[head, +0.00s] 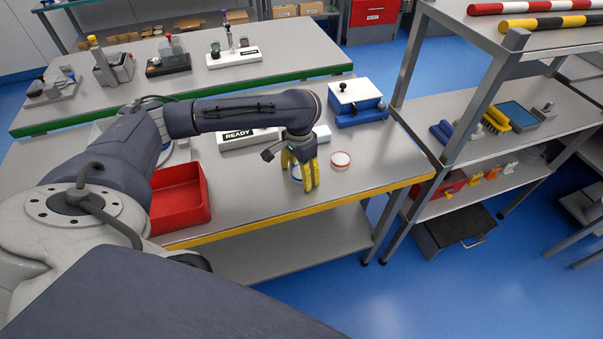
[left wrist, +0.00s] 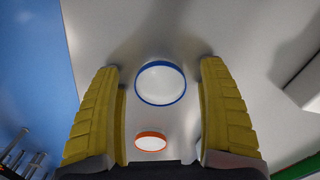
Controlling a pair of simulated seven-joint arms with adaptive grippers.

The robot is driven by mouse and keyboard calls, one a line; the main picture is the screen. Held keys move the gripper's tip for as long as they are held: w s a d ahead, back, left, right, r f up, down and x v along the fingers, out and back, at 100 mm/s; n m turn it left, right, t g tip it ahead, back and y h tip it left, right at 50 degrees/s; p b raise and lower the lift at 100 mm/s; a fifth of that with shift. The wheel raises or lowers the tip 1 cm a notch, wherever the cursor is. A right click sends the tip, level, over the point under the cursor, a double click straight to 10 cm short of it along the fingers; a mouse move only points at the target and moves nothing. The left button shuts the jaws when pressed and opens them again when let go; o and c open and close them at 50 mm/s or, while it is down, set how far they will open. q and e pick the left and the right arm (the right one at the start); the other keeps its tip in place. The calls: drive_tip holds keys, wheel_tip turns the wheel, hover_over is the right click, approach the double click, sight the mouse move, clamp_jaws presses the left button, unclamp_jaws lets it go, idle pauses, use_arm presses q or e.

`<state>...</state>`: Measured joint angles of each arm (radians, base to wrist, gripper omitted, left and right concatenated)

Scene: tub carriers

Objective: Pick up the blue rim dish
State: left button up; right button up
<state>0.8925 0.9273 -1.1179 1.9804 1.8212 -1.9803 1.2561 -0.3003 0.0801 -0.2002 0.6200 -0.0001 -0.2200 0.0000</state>
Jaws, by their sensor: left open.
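The blue rim dish (left wrist: 161,83) is a round white dish with a blue edge, lying on the grey table. In the left wrist view it sits between and a little beyond the yellow fingertips. In the head view it is mostly hidden behind my left gripper (head: 305,186), with a bit of its rim (head: 295,172) showing at the left. My left gripper (left wrist: 160,80) is open above the dish, pointing down, with nothing between its fingers. My right gripper is not in view.
An orange rim dish (head: 341,159) lies just right of the left gripper; it also shows in the left wrist view (left wrist: 150,141). A red tray (head: 180,198) stands to the left. A READY block (head: 240,139) and a blue box (head: 357,103) stand behind. A shelf rack (head: 480,95) rises at right.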

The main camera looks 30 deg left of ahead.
use_arm(q)
drive_tip(key=c, duration=1.3)
